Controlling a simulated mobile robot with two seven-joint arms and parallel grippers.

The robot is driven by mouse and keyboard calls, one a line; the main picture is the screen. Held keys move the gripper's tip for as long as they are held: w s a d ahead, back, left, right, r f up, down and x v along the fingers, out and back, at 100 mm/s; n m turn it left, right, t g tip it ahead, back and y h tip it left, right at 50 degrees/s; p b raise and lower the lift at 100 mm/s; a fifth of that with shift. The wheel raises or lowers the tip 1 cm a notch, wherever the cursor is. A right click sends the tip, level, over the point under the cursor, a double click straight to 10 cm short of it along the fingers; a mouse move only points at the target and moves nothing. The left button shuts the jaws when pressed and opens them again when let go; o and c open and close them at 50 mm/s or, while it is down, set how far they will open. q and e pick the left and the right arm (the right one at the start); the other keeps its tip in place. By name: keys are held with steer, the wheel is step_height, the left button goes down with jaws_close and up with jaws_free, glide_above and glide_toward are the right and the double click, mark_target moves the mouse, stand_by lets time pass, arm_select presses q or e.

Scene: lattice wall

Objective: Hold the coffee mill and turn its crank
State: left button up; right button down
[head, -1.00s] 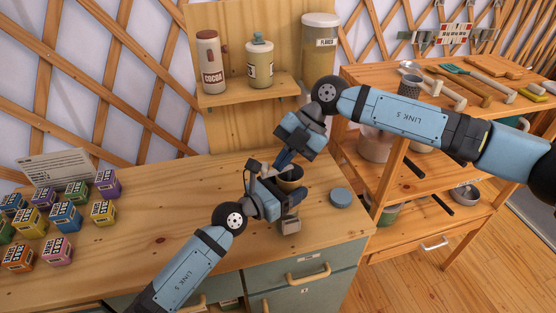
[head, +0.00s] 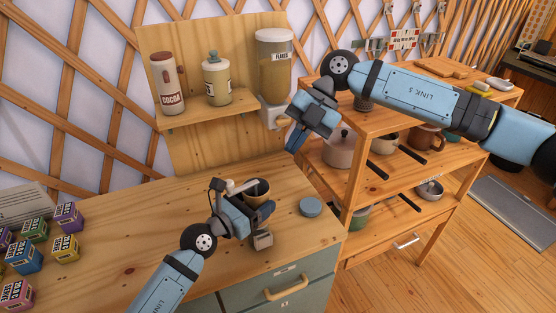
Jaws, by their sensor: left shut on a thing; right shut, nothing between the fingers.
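The coffee mill stands on the wooden counter, its dark round hopper (head: 258,190) showing above my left gripper (head: 256,217). The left gripper is shut on the mill's body and hides most of it. A small grey block-like part of the mill (head: 262,240) shows below the fingers. The pale crank (head: 241,187) reaches left from the hopper towards a dark knob (head: 216,185). My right gripper (head: 293,140) is shut and empty, above and to the right of the mill, apart from the crank.
A blue round lid (head: 311,206) lies right of the mill. Several coloured boxes (head: 65,248) stand at the left. A wooden rack (head: 352,190) with pots stands at the right, behind my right arm.

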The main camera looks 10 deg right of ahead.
mark_target(233, 183)
steer(key=s+d+f+m+t+y, duration=0.1)
steer(key=s+f+m+t+y, duration=0.2)
steer(key=f+m+t+y, duration=0.45)
steer(key=s+d+f+m+t+y, duration=0.2)
steer(key=s+f+m+y, duration=0.15)
steer(key=m, duration=0.65)
steer(key=x, duration=1.4)
steer(key=shift+s+r, duration=0.25)
steer(key=shift+r, duration=0.15)
steer(key=shift+a+m, duration=0.15)
steer(key=shift+m, duration=0.2)
steer(key=m+t+h, duration=0.1)
steer(key=t, duration=0.1)
steer(key=a+m+t+h, duration=0.1)
steer(key=t, duration=0.1)
steer(key=w+m+t, duration=0.1)
steer(key=m+t, duration=0.1)
steer(key=shift+a+h, duration=0.15)
steer(key=shift+h, duration=0.25)
steer(key=shift+w, duration=0.1)
